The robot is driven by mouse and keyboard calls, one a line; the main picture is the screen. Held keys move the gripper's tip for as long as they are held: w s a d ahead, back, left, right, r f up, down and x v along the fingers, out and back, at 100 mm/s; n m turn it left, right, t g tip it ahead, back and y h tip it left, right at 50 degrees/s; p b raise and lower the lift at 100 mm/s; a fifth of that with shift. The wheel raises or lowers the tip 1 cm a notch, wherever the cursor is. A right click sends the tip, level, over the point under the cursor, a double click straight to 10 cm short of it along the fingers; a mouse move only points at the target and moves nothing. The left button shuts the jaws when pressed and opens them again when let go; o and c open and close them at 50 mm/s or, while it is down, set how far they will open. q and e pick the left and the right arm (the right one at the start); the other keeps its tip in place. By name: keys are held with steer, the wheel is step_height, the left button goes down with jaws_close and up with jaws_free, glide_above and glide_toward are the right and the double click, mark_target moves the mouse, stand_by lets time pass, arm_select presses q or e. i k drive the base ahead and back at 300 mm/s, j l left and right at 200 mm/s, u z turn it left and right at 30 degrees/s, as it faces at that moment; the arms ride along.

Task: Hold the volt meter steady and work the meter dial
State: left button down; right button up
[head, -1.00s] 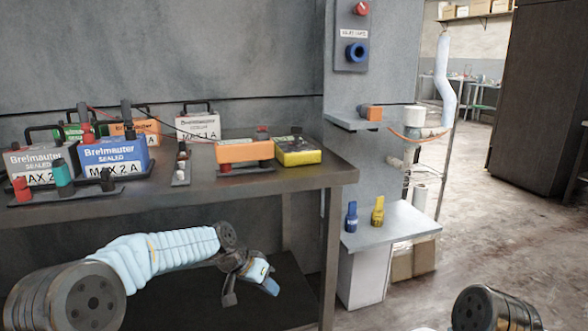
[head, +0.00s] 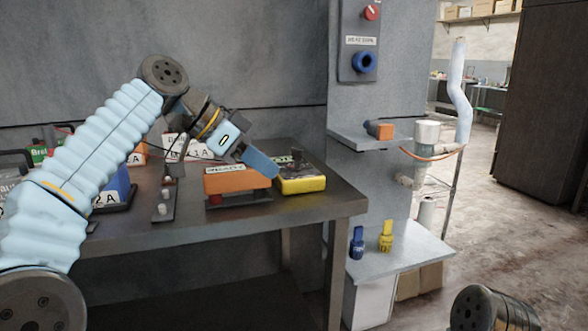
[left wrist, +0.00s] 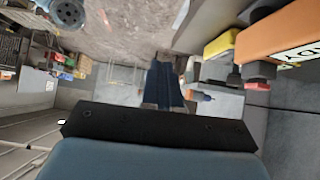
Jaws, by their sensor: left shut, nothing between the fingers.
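A yellow box with a dark top (head: 302,184), which looks like the volt meter, sits near the right end of the metal bench (head: 340,199). I cannot clearly make out its dial. My left gripper (head: 262,165) is shut and empty, its blue fingers pointing down and right. In the head view the fingertips overlap the gap between the yellow box and the orange box (head: 236,184); I cannot tell whether they touch anything. In the left wrist view the shut fingers (left wrist: 165,88) point away, with the yellow box (left wrist: 220,44) to their right. My right gripper is out of view.
The orange box stands directly left of the yellow one. Batteries stand farther left, partly hidden behind my left arm. A wall panel with a red knob (head: 372,12) and blue ring (head: 364,62) is right of the bench. A low shelf (head: 400,255) holds blue and yellow pieces.

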mark_target(296, 153)
steer(key=i, duration=0.95)
